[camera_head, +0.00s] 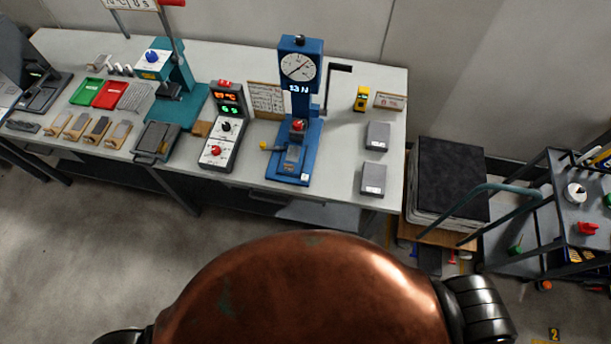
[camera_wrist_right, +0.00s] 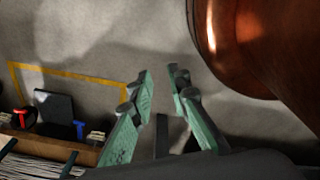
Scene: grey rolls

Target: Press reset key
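A grey control box (camera_head: 225,128) stands on the bench in the head view. It has a lit red and green display, knobs and a red button (camera_head: 215,150) near its front. To its right stands a blue press (camera_head: 298,115) with a round dial, a lit readout and a red knob or button (camera_head: 297,126). Labels are too small to read, so I cannot tell which part is the reset key. My right gripper (camera_wrist_right: 160,82) shows in the right wrist view with its green fingers apart and nothing between them, above the floor and away from the bench. My left gripper is in neither view.
The white bench (camera_head: 340,160) also carries a teal machine (camera_head: 178,100), green and red trays (camera_head: 110,94), a yellow device (camera_head: 361,98) and grey blocks (camera_head: 375,180). A black-topped stack (camera_head: 450,180) and a cart (camera_head: 580,210) stand to the right. Open floor lies before the bench.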

